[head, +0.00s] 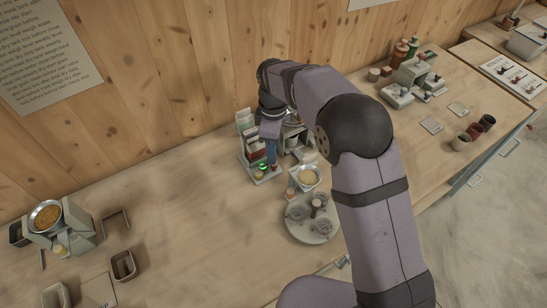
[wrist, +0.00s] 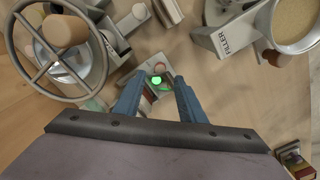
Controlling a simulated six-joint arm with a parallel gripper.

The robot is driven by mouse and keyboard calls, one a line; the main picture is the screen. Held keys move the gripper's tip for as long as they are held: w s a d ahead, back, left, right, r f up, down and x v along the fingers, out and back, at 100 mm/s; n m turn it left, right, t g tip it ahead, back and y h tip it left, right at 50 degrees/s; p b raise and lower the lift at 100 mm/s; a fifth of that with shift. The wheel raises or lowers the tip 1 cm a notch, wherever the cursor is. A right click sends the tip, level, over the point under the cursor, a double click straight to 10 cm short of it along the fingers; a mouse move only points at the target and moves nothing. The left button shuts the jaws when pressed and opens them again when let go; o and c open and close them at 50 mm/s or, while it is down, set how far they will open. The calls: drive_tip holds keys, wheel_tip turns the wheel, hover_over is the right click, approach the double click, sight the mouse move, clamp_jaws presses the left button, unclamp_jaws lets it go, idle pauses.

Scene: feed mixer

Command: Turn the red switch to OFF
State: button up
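My gripper (wrist: 159,82) points down over a small grey control plate (wrist: 163,72). In the wrist view its two blue fingers stand apart, with a lit green lamp (wrist: 156,79) between them. In the head view my gripper (head: 271,157) is at the small plate by the wall-side rack, and the green lamp (head: 263,167) glows beside the fingertips. A small red part (head: 273,168), perhaps the red switch, shows right at the fingertips. The switch's shape and setting are too small and partly hidden to tell. I cannot see whether the fingers touch it.
A bowl stand marked FILLER (wrist: 229,38) is close on the right in the wrist view. A handwheel (wrist: 60,50) is close on the left. A round tray with cups (head: 314,232) stands in front. The table left of the plate (head: 190,205) is clear.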

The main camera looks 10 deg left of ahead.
drive_tip(key=shift+f+p, duration=0.8)
drive_tip(key=shift+f, duration=1.85)
clamp_jaws()
